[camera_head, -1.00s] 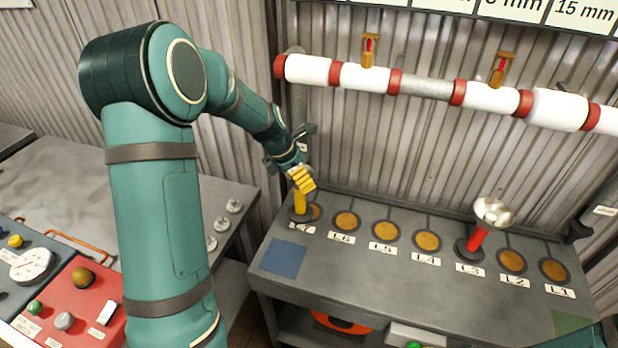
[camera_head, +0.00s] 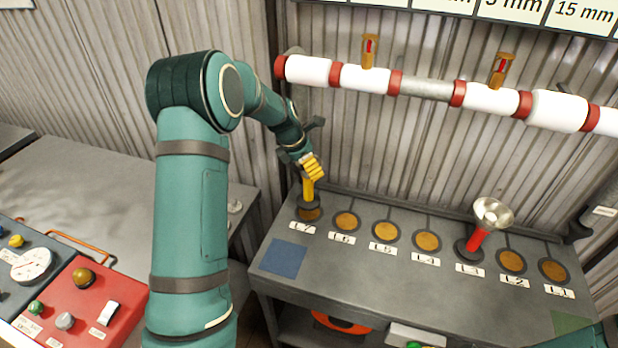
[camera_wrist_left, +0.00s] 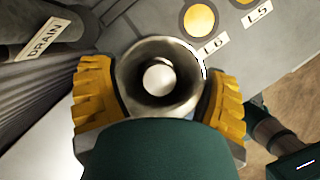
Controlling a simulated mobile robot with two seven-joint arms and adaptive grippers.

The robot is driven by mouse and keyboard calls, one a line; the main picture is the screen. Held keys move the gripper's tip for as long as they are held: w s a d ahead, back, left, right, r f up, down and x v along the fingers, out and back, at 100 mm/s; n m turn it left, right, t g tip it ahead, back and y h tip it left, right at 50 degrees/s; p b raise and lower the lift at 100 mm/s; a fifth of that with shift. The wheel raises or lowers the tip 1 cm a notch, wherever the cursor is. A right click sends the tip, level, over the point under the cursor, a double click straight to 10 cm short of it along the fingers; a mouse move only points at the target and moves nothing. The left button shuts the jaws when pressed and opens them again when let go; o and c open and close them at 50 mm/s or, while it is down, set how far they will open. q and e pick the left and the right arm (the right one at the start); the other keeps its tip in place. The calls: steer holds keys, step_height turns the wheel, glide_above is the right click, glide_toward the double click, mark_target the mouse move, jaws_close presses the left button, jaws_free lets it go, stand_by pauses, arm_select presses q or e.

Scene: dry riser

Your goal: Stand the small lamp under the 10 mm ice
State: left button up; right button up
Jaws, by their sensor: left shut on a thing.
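My left gripper (camera_head: 310,168) is shut on the small lamp (camera_head: 307,190), which has a yellow stem and a dark round base. The lamp is about upright over the L7 disc at the bench's left end. Part of the orange disc shows at the base's front edge; I cannot tell if the base touches the bench. In the left wrist view the lamp's round reflector (camera_wrist_left: 158,78) sits between the yellow finger pads. White ice sleeves (camera_head: 365,77) cover parts of the pipe above. No 10 mm label is readable. My right gripper is not in view.
A red lamp (camera_head: 480,235) with a silver reflector stands at L3. The other labelled discs, such as L5 (camera_head: 385,230), are bare. A blue square (camera_head: 284,257) marks the bench's front left. A red control box (camera_head: 85,300) stands at lower left.

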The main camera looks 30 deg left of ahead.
mark_target(309, 178)
arm_select(q)
step_height(309, 178, down, 4)
steer(key=shift+w+f, duration=0.25)
steer(key=shift+f, duration=0.2)
steer(key=o, duration=1.1)
steer(key=shift+f, duration=0.15)
steer(key=shift+o, duration=0.2)
steer(key=shift+s, duration=0.1)
steer(key=v, duration=1.2)
steer(key=shift+r, duration=0.2)
